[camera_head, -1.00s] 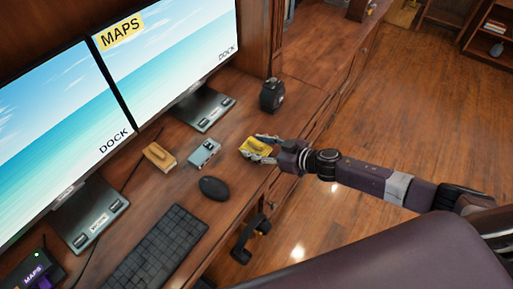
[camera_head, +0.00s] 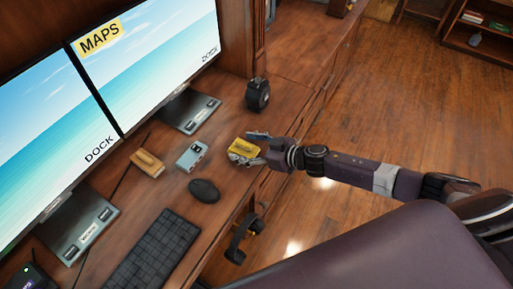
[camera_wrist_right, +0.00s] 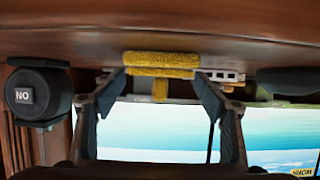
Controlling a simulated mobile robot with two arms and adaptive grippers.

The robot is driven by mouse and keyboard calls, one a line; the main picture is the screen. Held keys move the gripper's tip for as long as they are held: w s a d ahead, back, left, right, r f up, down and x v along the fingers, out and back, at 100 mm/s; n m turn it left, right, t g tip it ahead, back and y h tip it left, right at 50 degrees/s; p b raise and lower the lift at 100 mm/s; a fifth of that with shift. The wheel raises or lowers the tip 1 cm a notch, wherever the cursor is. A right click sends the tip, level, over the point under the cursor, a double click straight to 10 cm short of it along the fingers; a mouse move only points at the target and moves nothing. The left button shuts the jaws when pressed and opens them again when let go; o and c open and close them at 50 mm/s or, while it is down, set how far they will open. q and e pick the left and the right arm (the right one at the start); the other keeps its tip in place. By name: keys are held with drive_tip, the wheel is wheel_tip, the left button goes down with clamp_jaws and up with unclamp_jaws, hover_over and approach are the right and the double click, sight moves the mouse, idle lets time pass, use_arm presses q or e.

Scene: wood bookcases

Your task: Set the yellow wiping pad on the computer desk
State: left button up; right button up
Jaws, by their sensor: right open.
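The yellow wiping pad (camera_head: 242,151) lies on the computer desk (camera_head: 228,178), near its front edge, right of the mouse. My right gripper (camera_head: 256,148) reaches in from the right, with its fingers at the pad. In the right wrist view, which shows the desk upside down, the pad (camera_wrist_right: 160,64) shows at the fingertips, between the two spread fingers (camera_wrist_right: 159,86). The gripper is open, and I see no clear contact on both sides. My left gripper is not in view.
A tan block (camera_head: 147,163), a small grey device (camera_head: 192,156), a black mouse (camera_head: 204,191) and a keyboard (camera_head: 153,251) lie left of the pad. A dark round object (camera_head: 257,94) stands behind it. Monitors (camera_head: 150,60) line the back. A dark curved item (camera_head: 243,238) hangs at the front edge.

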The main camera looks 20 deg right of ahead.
drive_tip(key=b+v, duration=0.1)
drive_tip(key=v, duration=1.1)
drive_tip(key=shift+w+a, duration=0.1)
drive_tip(key=shift+a, duration=0.05)
